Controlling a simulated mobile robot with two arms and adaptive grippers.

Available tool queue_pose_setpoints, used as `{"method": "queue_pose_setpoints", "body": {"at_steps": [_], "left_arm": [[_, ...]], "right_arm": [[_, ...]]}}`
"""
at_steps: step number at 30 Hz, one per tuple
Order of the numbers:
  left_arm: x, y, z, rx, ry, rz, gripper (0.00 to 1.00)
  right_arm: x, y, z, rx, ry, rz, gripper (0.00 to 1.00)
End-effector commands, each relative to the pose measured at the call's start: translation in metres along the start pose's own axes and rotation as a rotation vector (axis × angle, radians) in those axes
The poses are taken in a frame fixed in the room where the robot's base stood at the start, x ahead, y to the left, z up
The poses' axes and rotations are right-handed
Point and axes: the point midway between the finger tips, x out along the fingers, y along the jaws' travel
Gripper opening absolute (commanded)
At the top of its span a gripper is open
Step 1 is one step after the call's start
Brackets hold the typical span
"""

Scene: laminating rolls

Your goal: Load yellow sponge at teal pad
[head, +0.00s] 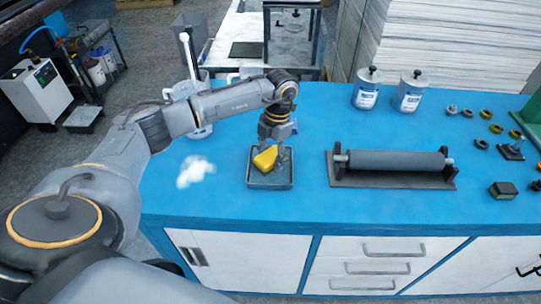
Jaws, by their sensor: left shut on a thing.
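The yellow sponge (265,158) is at my left gripper (273,150), tilted, over the dark square tray (270,184) on the blue bench. My left gripper comes down from above and is shut on the sponge. I cannot tell whether the sponge touches the tray floor. The gripper fingers partly hide the sponge and the tray's inside. I cannot make out a teal pad clearly. My right gripper is not in view.
A grey roller (395,160) on a dark stand lies right of the tray. Two lidded cans (366,95) stand behind it. A white cloth (194,171) lies left. Small rings and a dark block (503,190) are at the right. Bench between tray and roller is clear.

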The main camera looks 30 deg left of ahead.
Motion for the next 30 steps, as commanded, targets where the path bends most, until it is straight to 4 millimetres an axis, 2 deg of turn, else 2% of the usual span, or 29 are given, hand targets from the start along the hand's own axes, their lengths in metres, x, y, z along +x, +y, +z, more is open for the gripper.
{"method": "queue_pose_setpoints", "body": {"at_steps": [30], "left_arm": [[0.0076,-0.0002,0.0011,0.000,0.000,0.000,0.29]], "right_arm": [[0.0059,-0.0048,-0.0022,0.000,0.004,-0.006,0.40]]}}
